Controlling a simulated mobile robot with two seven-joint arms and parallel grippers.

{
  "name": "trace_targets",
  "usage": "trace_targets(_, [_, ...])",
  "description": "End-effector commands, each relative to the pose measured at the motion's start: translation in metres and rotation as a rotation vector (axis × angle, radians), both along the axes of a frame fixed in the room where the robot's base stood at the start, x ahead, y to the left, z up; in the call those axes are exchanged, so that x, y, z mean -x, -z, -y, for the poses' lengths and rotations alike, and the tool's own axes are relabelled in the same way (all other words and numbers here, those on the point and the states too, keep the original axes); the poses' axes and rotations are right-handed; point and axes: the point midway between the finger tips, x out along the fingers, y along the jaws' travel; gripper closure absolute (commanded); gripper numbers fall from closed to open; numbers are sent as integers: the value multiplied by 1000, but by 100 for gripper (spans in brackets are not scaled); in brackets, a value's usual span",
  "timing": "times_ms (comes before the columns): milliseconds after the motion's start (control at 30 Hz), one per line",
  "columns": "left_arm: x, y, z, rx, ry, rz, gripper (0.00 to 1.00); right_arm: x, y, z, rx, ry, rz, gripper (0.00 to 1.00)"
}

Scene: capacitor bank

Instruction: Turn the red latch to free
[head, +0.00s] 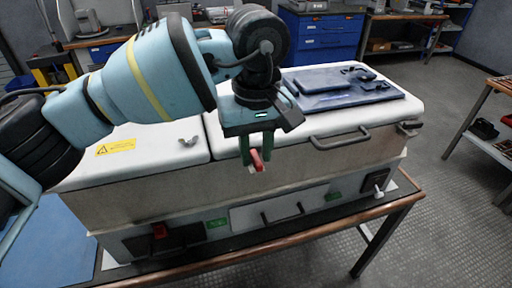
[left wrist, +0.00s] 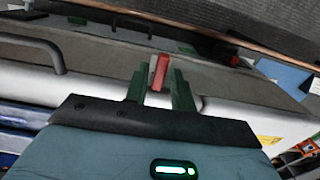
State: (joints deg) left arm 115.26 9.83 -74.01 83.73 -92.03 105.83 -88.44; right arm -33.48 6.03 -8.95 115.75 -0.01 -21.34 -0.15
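The red latch (head: 257,161) is a small red lever at the front upper edge of a long white-topped cabinet (head: 230,180), near the middle of its front. My left gripper (head: 257,158) points down at it, with one green finger on each side. In the left wrist view, the red latch (left wrist: 160,73) sits between the two green fingertips of my left gripper (left wrist: 159,82), with little or no gap, so the gripper looks shut on it. The latch's base is partly hidden by the fingers. My right gripper is not in view.
The lid carries a wing-shaped fastener (head: 188,141), a yellow warning label (head: 116,146), a grey handle (head: 340,139) and a dark blue panel (head: 340,88). A lower front has a red switch (head: 159,230) and green labels. The floor (head: 450,190) to the right is clear.

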Motion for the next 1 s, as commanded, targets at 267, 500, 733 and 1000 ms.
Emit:
trace_targets(267, [0, 0, 0, 0, -1, 0, 100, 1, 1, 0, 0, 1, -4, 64])
trace_targets(500, [0, -1, 0, 0, -23, 0, 100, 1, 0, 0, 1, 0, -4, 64])
trace_targets(733, [0, -2, 0, -1, -127, 0, 100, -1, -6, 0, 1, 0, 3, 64])
trace_targets(1000, [0, -3, 0, 0, -357, 1, 100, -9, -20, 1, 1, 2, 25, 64])
